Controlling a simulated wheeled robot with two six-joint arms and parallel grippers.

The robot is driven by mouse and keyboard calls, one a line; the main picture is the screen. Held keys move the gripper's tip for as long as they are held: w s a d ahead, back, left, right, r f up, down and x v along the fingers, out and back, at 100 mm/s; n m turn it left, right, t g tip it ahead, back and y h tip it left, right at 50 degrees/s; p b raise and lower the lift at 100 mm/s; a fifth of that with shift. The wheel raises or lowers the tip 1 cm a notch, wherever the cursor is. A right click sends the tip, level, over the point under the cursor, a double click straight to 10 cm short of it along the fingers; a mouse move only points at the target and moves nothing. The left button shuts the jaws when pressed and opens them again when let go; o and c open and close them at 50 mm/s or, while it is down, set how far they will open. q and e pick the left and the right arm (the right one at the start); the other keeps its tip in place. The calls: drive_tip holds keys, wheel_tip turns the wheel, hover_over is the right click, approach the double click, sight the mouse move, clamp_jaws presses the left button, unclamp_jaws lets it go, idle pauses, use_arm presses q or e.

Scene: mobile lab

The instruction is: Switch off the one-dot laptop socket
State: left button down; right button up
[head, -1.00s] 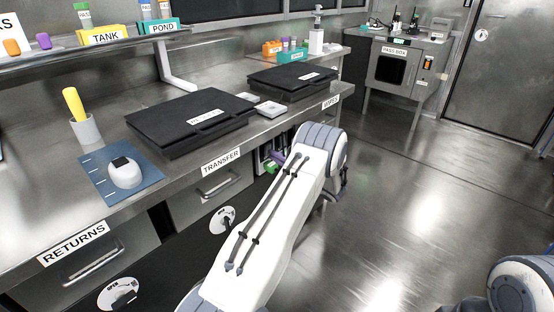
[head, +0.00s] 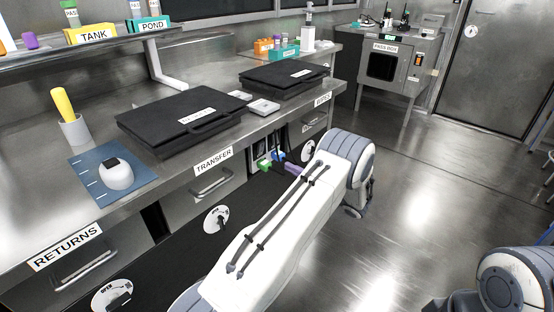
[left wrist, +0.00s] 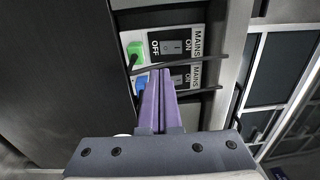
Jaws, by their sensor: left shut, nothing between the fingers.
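Two mains sockets with rocker switches show in the left wrist view. The upper switch (left wrist: 172,47) sits beside a green plug (left wrist: 135,50), with OFF and ON printed around it. The lower switch (left wrist: 178,80) sits beside a blue plug (left wrist: 141,83) and is partly covered by my fingers. I cannot make out dot marks, laptops or clear rocker positions. My left gripper (left wrist: 160,72) is shut and empty, its purple fingertips in front of the sockets near the lower switch. In the head view the left gripper (head: 291,168) is at the under-bench recess, by the green plug (head: 265,163).
Dark cables cross in front of the socket panel. The steel bench's front edge and the TRANSFER drawer (head: 212,181) lie beside the recess. Two black cases (head: 185,118) rest on the bench. The floor (head: 415,210) to the right is clear.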

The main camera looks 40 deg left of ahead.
use_arm(q)
drive_tip(key=shift+s+d+f, duration=0.15)
drive_tip(key=shift+d, duration=0.9)
drive_tip(key=shift+s+d+f, duration=0.1)
drive_tip(key=shift+d, duration=0.9)
drive_tip(key=s+d+r+m+g+h, duration=0.1)
drive_tip(key=s+d+r+m+h, duration=0.3)
drive_tip(key=s+d+h, duration=0.9)
drive_tip(key=s+d+r+m+g+h, duration=0.15)
drive_tip(key=s+d+r+h, duration=0.45)
drive_tip(key=s+d, duration=1.3)
drive_tip(key=s+a+r+p, duration=0.1)
drive_tip(key=r+p, duration=1.2)
drive_tip(key=p, duration=0.1)
drive_tip(key=s+a+r+p, duration=0.1)
drive_tip(key=s+r+p, duration=0.1)
drive_tip(key=r+p, duration=1.2)
drive_tip(key=shift+a+r+m+t, duration=0.15)
drive_tip(key=shift+a+m+t, duration=0.05)
drive_tip(key=shift+m+t, duration=0.25)
